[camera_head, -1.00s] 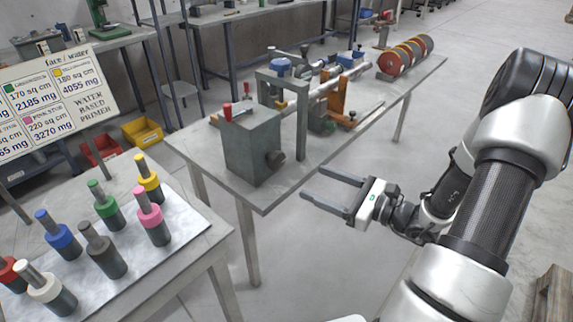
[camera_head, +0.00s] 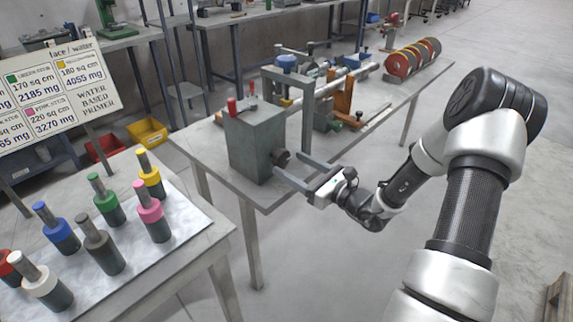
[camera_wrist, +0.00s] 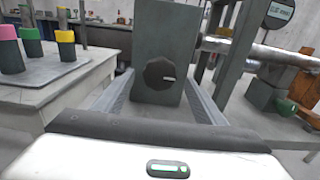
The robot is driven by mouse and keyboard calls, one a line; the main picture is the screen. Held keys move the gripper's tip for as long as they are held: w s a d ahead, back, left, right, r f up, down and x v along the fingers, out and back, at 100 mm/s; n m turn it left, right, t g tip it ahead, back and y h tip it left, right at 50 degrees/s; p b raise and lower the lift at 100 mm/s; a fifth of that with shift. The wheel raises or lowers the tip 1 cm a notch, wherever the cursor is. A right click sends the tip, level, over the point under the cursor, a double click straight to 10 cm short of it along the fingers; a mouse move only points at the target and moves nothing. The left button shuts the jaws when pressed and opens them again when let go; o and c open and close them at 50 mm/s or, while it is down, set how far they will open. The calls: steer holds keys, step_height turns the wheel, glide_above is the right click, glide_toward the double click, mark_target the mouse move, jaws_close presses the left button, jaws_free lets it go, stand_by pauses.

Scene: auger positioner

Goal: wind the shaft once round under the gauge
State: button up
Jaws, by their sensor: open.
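A grey gearbox-like block (camera_head: 254,142) stands on the near end of the long bench, with a dark faceted knob (camera_head: 281,158) on its face. In the wrist view the knob (camera_wrist: 159,74) sits centred between my two fingers, with a pale mark pointing right. My gripper (camera_head: 288,166) is open, its fingertips close around the knob; I cannot tell whether they touch it. The metal shaft (camera_wrist: 262,50) runs behind the block, to the right. A round gauge (camera_wrist: 281,10) with a readout shows above the shaft, too small to read.
An orange bracket (camera_head: 343,101) and a row of red-brown discs (camera_head: 411,60) stand farther along the bench. At left, a table (camera_head: 195,228) carries several coloured-collar bottles (camera_head: 108,207). A sign board (camera_head: 60,90) stands behind it.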

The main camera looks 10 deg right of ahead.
mark_target(285, 161)
steer(key=shift+x, duration=1.55)
steer(key=shift+c, duration=0.2)
steer(key=c, duration=1)
